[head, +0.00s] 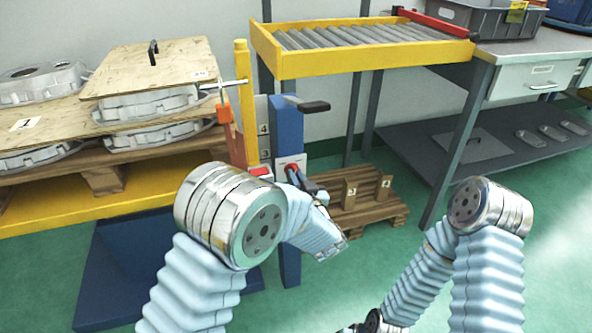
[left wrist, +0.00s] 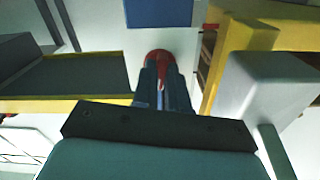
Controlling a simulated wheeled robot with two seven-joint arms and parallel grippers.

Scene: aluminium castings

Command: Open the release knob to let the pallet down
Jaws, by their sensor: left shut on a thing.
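The red release knob (head: 291,168) sits on a pale panel on the blue post (head: 287,128). My left gripper (head: 296,175) reaches the post from the front, with its dark fingers at the knob. In the left wrist view the fingers (left wrist: 161,82) are shut on the red knob (left wrist: 158,55), whose top shows beyond the fingertips. The pallet (head: 105,179) is wooden and rests on the yellow platform (head: 95,212) at the left, carrying castings (head: 160,133) and plywood sheets. My right arm shows at the lower right, but its gripper is out of view.
A yellow roller conveyor (head: 370,58) stands behind the post. An orange tool (head: 232,138) hangs by the yellow upright (head: 245,100). A small empty pallet (head: 365,205) lies on the green floor behind my left gripper. A grey bench (head: 530,50) is at the right.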

